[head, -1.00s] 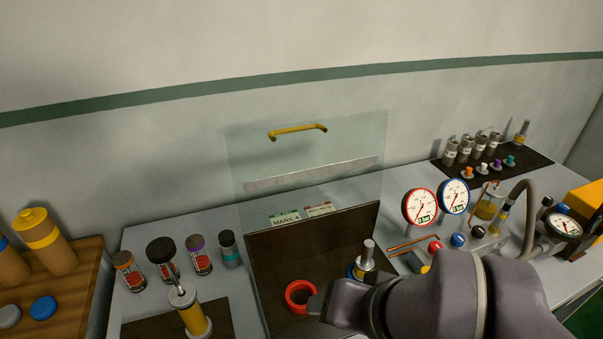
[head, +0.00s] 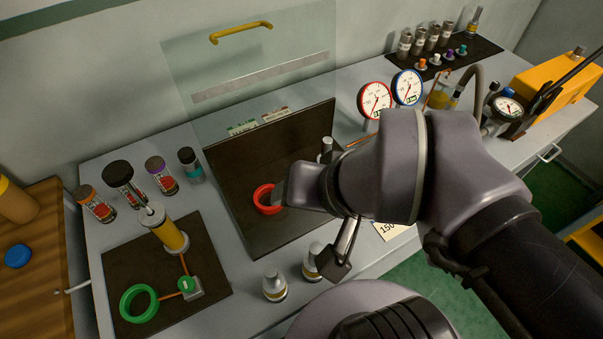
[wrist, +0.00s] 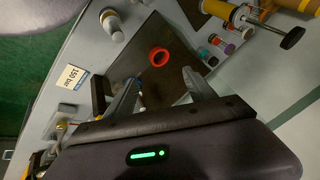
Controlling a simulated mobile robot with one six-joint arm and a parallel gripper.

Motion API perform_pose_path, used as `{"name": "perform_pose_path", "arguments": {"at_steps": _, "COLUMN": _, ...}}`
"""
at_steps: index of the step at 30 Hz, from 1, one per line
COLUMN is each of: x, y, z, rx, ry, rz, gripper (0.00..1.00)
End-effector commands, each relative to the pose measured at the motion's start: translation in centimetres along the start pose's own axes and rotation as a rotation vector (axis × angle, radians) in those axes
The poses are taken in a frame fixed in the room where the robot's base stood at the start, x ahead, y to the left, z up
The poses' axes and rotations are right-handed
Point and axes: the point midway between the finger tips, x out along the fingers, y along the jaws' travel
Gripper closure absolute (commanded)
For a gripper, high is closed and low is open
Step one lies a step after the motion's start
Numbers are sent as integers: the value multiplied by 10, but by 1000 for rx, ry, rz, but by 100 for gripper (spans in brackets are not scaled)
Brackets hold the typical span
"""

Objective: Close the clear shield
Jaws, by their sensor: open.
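The clear shield (head: 262,65) stands raised, nearly upright, behind a dark tray (head: 230,175) in the head view. It has a yellow bar handle (head: 241,32) at its top edge and a pale strip across its lower part. My gripper (wrist: 163,92) is open and empty in the wrist view, with its two fingers spread above the dark tray. In the head view my arm reaches over the tray's right side, well below and in front of the handle, apart from the shield. My wrist hides part of the tray.
A red ring (head: 267,198) lies on the tray, close to my gripper. Capped jars (head: 161,175) stand to the left, two gauges (head: 376,101) to the right. A mat with a yellow cylinder (head: 168,232) and green ring (head: 139,303) lies front left. Two small bottles (head: 274,285) stand in front.

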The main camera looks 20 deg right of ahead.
Motion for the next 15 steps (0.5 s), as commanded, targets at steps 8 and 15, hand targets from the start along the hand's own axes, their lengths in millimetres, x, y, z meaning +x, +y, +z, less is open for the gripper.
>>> {"name": "perform_pose_path", "arguments": {"at_steps": 8, "x": -17, "y": -12, "z": -21, "rx": -18, "ry": -11, "rz": 7, "gripper": 91}}
{"name": "perform_pose_path", "arguments": {"at_steps": 15, "x": -93, "y": -103, "z": -195, "rx": -200, "ry": -108, "rz": 70, "gripper": 100}}
